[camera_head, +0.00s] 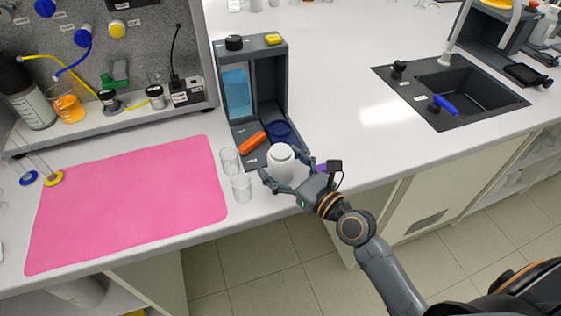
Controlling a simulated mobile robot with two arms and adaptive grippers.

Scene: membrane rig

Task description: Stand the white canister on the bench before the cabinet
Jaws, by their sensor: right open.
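The white canister (281,160) stands upright at the front of the grey open cabinet (222,82), near the bench's front edge. My right gripper (282,177) is open, with its fingers spread on both sides of the canister's lower part. Whether the fingers touch it is too small to tell. The canister's base is partly hidden by the gripper, so I cannot tell exactly what it rests on. The white bench (330,100) runs under everything. My left gripper is not in view.
Two clear beakers (241,187) stand just left of the canister. An orange object (252,143) and a blue round dish (279,132) lie in the cabinet's base. A pink mat (130,205) lies left. A sink (465,90) is at the right. Bench between cabinet and sink is clear.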

